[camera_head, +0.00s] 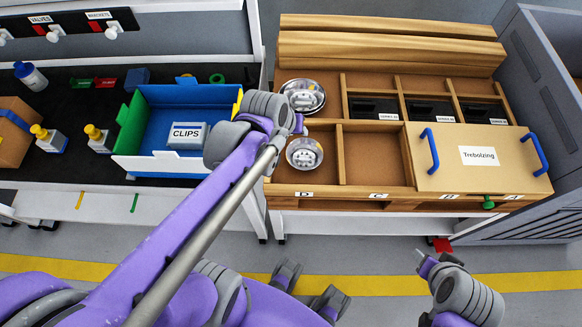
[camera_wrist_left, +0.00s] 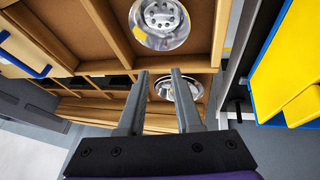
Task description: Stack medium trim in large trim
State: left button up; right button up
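Two silver wheel trims lie in the left-hand compartments of the wooden rack (camera_head: 379,190). The rear one (camera_head: 303,95) looks larger; I take it as the large trim. The front one (camera_head: 304,153) looks smaller; I take it as the medium trim. The left wrist view shows the front trim (camera_wrist_left: 160,20) and the rear trim (camera_wrist_left: 178,86), partly behind a finger. My left gripper (camera_wrist_left: 157,72) is open and empty above the rack, beside the trims; its fingers are mostly hidden in the head view. My right gripper (camera_head: 425,262) is low at the right, its opening unclear.
A box lid marked Trebolzing (camera_head: 480,157) with blue handles covers the rack's front right. Dark bins (camera_head: 430,110) stand behind it. A blue CLIPS bin (camera_head: 165,105) is on the left table, near my left arm. The front compartment beside the medium trim (camera_head: 360,158) is empty.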

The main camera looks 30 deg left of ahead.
pick_arm(q)
jog(key=s+d+f+m, duration=0.2)
jog(key=s+d+m, duration=0.3)
jog(key=s, duration=0.6)
jog(key=shift+d+f, duration=0.15)
jog(key=shift+d, duration=0.3)
jog(key=r+p, duration=0.3)
jog(key=shift+w+r, duration=0.3)
jog(key=shift+w, duration=0.1)
jog(key=shift+w, duration=0.1)
